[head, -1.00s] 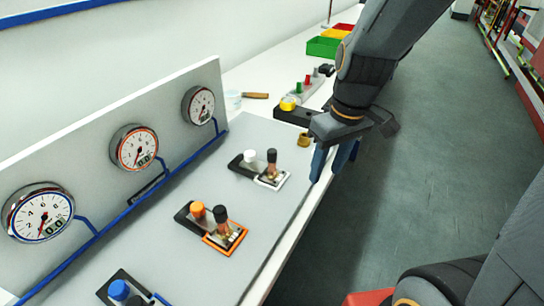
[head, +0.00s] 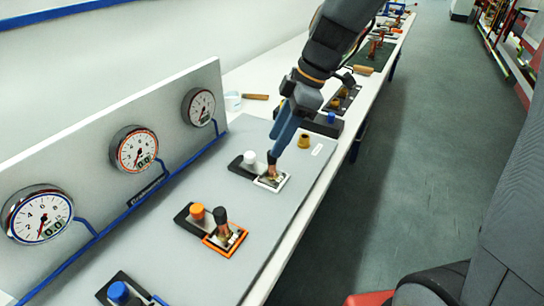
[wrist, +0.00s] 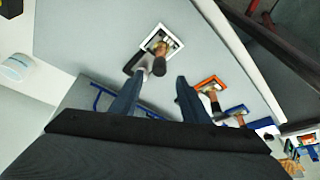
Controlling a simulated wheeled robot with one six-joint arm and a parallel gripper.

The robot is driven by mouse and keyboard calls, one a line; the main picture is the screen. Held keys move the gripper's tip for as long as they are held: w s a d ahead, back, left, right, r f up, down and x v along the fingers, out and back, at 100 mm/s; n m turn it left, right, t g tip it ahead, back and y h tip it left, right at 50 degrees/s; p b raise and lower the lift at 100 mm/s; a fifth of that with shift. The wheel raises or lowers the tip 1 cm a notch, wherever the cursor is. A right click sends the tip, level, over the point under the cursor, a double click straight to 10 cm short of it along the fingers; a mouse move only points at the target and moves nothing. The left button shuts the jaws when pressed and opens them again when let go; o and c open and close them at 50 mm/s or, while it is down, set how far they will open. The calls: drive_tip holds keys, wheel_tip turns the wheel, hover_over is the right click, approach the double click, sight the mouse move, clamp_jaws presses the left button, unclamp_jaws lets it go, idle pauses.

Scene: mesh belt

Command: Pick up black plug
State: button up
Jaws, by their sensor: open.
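A black plug (wrist: 158,66) stands on a copper-coloured fitting in a white square frame (wrist: 161,36), seen in the wrist view. My gripper (wrist: 155,80) is open, with its blue fingers on either side of the near end of this plug. No grip on it shows. Another black plug (head: 220,217) stands in the orange frame, beside an orange knob (head: 197,211).
A panel with several gauges (head: 137,149) and blue piping stands along the left. A blue knob (head: 118,291) is at the near end of the grey board (head: 166,265). A brass fitting (head: 304,141) and a dark block with a blue cap (head: 331,117) lie beyond my gripper.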

sight(272, 160)
drive_tip(key=shift+d+p+x, duration=0.1)
drive_tip(key=shift+p+x, duration=0.45)
drive_tip(key=shift+x, duration=0.8)
drive_tip(key=shift+d+p+x, duration=0.15)
drive_tip(key=shift+p+x, duration=0.35)
drive_tip(key=shift+x, duration=0.8)
drive_tip(key=shift+w, duration=0.15)
clamp_jaws()
